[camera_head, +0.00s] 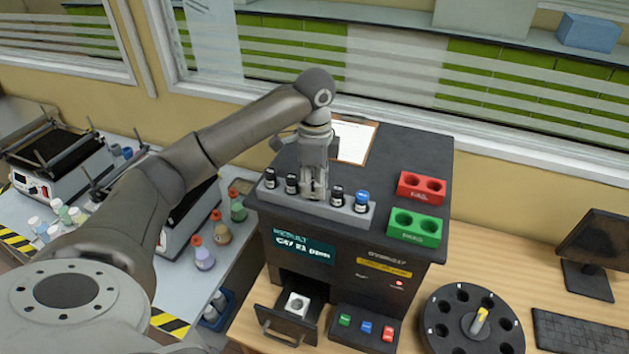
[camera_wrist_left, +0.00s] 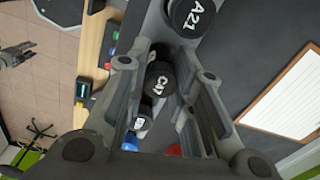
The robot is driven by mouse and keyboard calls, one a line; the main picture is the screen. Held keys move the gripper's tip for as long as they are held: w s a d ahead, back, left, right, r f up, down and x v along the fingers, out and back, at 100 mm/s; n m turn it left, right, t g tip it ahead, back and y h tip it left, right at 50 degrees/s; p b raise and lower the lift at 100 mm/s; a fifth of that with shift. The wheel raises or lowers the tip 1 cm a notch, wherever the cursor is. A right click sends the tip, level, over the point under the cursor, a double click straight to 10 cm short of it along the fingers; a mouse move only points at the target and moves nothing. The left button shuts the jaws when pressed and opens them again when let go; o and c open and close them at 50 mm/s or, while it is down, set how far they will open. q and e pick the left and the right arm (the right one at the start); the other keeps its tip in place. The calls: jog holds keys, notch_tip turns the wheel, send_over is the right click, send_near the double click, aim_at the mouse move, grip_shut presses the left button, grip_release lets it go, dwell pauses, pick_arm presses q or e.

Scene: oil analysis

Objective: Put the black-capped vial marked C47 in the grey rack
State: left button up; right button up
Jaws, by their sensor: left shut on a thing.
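The grey rack (camera_head: 345,212) stands along the front of the dark analyser's top. My left gripper (camera_head: 314,190) points straight down at the rack's middle and is shut on the black-capped vial marked C47 (camera_wrist_left: 162,82). The vial is between the fingers, in line with the rack's other vials; its lower part is hidden, so I cannot tell how deep it sits. A black-capped vial marked A21 (camera_wrist_left: 192,16) is beside it. Other black-capped vials and a blue-capped vial (camera_head: 361,201) stand upright in the rack. What looks like my right gripper (camera_wrist_left: 16,55) shows small in the left wrist view.
Red (camera_head: 421,187) and green (camera_head: 415,228) two-hole blocks sit right of the rack, a clipboard (camera_head: 352,140) behind. A round black carousel (camera_head: 470,320) is at lower right.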

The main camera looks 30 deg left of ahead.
aim_at(314, 181)
pick_arm(q)
jog(key=o, duration=0.9)
jog(key=shift+f, duration=0.15)
jog(key=shift+o, duration=0.2)
jog(key=shift+r, duration=0.3)
notch_tip(314, 181, up, 10)
jog(key=shift+f+b, duration=0.1)
jog(key=shift+b, duration=0.35)
jog(key=shift+r, duration=1)
jog(key=shift+f, duration=0.1)
